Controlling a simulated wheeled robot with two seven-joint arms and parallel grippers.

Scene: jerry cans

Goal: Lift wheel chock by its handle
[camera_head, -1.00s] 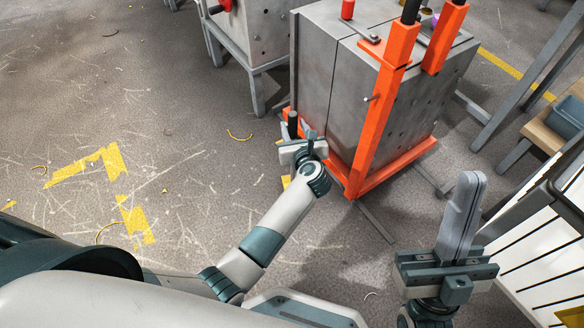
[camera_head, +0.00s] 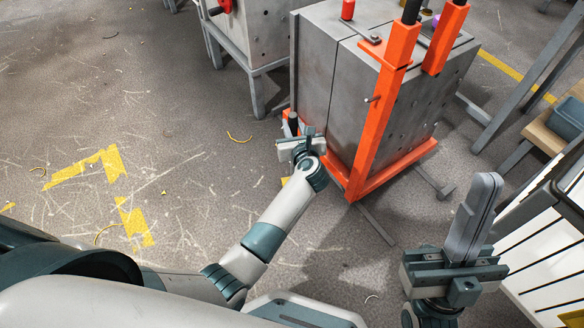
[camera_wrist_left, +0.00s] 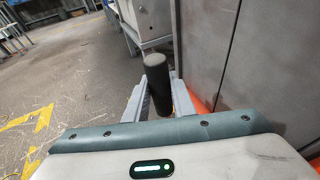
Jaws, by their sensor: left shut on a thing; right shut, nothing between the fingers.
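The wheel chock shows mainly as its dark, upright, cylindrical handle (camera_head: 293,123), just left of the orange frame. In the left wrist view the handle (camera_wrist_left: 157,82) stands between the finger pads. My left gripper (camera_head: 302,143) is shut on this handle, low beside the metal block; its fingers also show in the wrist view (camera_wrist_left: 160,100). The chock's body is hidden behind the gripper, so I cannot tell whether it touches the floor. My right gripper (camera_head: 474,215) points upward at the lower right, shut and empty.
A large grey metal block (camera_head: 335,80) with an orange frame (camera_head: 372,130) stands right beside my left gripper. A grey metal cabinet (camera_head: 245,40) is behind. A white slatted unit (camera_head: 545,250) is near my right gripper. The floor at left is open, with yellow tape (camera_head: 112,163).

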